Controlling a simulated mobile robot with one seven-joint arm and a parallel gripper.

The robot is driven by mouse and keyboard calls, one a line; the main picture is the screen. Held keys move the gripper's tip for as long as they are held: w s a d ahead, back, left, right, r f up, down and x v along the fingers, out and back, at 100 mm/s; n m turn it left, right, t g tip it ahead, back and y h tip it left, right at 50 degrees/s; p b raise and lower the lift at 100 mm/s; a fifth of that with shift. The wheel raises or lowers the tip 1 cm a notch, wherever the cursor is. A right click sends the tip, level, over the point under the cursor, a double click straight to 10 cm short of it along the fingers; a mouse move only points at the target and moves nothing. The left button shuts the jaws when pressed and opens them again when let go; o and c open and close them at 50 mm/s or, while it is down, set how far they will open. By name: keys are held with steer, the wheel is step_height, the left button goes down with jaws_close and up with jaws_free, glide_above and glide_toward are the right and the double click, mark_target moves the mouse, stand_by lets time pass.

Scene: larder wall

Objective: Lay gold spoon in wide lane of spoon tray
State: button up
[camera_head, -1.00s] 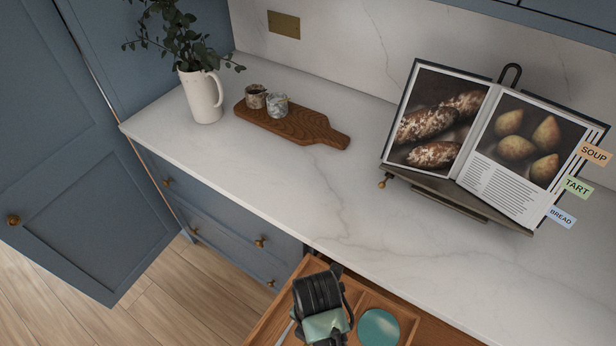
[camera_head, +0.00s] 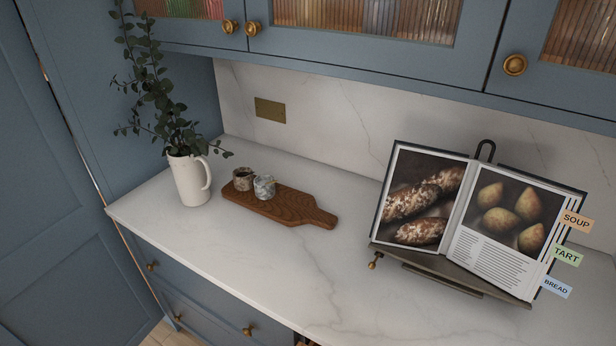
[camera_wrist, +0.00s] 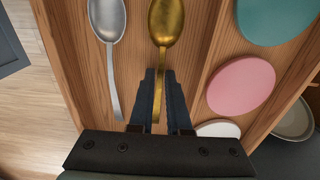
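In the wrist view, the gold spoon (camera_wrist: 166,22) has its bowl away from me and its handle toward my gripper (camera_wrist: 160,78). The dark fingers are close together, one on each side of the gold handle, and appear shut on it. Whether the spoon touches the drawer floor is hard to tell. A silver spoon (camera_wrist: 106,20) lies to its left in the same wooden compartment. I cannot make out a separate spoon tray with a wide lane. My gripper is outside the head view.
The wooden drawer (camera_wrist: 68,60) has a divider right of the gold spoon. Beyond it are a teal disc (camera_wrist: 275,18), a pink disc (camera_wrist: 241,86) and a white one (camera_wrist: 218,128). On the counter (camera_head: 300,270) stand a vase (camera_head: 189,180), a board (camera_head: 290,208) and a cookbook (camera_head: 470,220).

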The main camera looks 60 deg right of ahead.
steer(key=shift+o, duration=1.4)
steer(key=shift+r, duration=0.1)
step_height(320, 180, up, 12)
steer(key=shift+p, duration=0.4)
steer(key=shift+r, duration=0.15)
